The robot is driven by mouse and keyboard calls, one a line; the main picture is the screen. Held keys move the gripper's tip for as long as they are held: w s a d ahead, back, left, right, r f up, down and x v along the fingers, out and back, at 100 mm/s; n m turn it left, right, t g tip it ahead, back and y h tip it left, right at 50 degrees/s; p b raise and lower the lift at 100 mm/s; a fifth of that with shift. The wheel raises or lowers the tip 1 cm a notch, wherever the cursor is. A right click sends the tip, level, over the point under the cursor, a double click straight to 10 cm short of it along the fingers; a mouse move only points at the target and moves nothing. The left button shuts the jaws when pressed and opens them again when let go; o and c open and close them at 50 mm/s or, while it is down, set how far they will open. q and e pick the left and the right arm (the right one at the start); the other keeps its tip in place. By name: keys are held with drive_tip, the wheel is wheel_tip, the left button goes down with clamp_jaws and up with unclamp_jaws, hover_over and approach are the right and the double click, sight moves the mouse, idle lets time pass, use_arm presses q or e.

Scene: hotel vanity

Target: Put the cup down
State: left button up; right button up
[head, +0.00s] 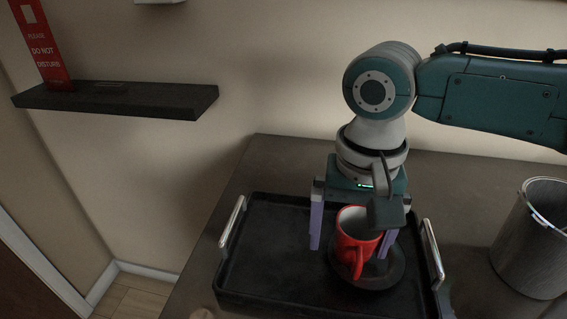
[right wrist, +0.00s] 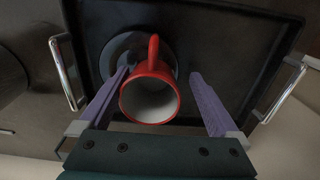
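A red cup (head: 355,241) with a white inside stands on a dark round saucer (head: 382,281) on the black tray (head: 262,283). In the right wrist view the cup (right wrist: 150,97) has its handle pointing up the picture, and part of the saucer (right wrist: 118,48) shows behind it. My right gripper (head: 350,238) points down with its purple fingers on either side of the cup. The fingers are spread wider than the cup, with a clear gap on one side and the other finger close to the cup wall. My left gripper is not in view.
The tray has metal handles (head: 232,222) at both ends and stands on a dark counter (head: 460,185). A grey metal bin (head: 533,240) stands at the right. A dark wall shelf (head: 120,101) with a red sign (head: 42,45) is at the left. The tray's left half is bare.

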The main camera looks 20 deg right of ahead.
drive_tip(key=shift+r, duration=0.1)
wheel_tip(320, 180, up, 13)
drive_tip(key=p, duration=0.2)
drive_tip(key=s+a+f+n+t+y, duration=0.2)
drive_tip(key=s+a+f+n, duration=0.4)
drive_tip(key=s+a, duration=0.15)
drive_tip(key=s+d+f+n+t+h, duration=0.1)
drive_tip(key=s+d+n, duration=0.1)
drive_tip(key=s+d, duration=0.4)
drive_tip(key=s, duration=0.3)
drive_tip(key=shift+d+f+t+h, duration=0.15)
drive_tip(key=shift+d+t+h, duration=0.15)
drive_tip(key=shift+d+h, duration=0.1)
